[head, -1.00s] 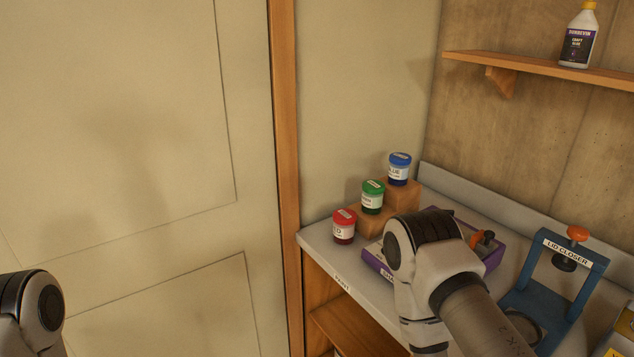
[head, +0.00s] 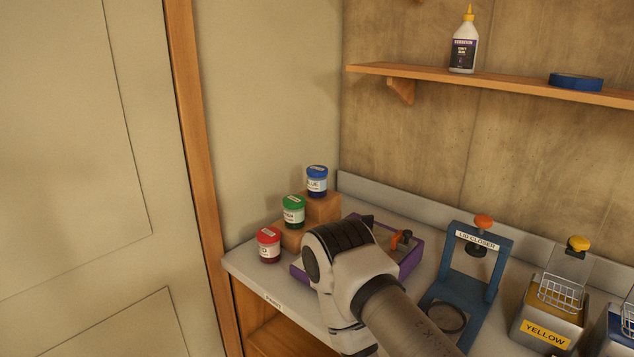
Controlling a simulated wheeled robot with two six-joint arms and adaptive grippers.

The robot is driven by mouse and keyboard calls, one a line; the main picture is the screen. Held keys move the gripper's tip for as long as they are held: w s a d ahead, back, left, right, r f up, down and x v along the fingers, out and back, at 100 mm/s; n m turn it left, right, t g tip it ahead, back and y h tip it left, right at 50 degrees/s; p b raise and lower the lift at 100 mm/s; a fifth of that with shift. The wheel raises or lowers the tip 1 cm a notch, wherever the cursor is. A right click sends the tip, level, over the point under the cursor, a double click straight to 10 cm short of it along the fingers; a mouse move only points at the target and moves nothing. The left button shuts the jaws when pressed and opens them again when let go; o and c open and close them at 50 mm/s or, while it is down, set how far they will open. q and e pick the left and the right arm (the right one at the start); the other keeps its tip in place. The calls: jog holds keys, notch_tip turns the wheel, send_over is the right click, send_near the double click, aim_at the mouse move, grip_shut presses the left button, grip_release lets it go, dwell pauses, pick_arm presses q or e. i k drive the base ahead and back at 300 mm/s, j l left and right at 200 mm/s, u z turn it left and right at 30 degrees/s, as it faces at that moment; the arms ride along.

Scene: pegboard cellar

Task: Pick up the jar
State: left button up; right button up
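Three paint jars stand at the left end of the bench. The red-lidded jar (head: 268,245) is lowest, on the bench top. The green-lidded jar (head: 293,212) stands on a low wooden step, and the blue-lidded jar (head: 317,181) on a higher one. All are upright with lids on. Which jar is meant cannot be told from the view. One of my arms reaches over the bench from the lower right, right of the jars; its gripper is hidden behind the arm. My other arm and gripper are out of view.
A purple tray (head: 411,263) with an orange-and-black item lies behind my arm. A blue lid closer (head: 455,262) and a yellow-labelled container (head: 546,333) stand to the right. A shelf (head: 520,86) above holds a glue bottle (head: 464,42) and blue tape roll (head: 576,81).

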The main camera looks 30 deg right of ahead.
aim_at(316, 188)
jog(key=i+j+z, duration=0.15)
jog(key=i+z, duration=0.2)
jog(key=i+j+z, duration=0.15)
jog(key=z, duration=0.2)
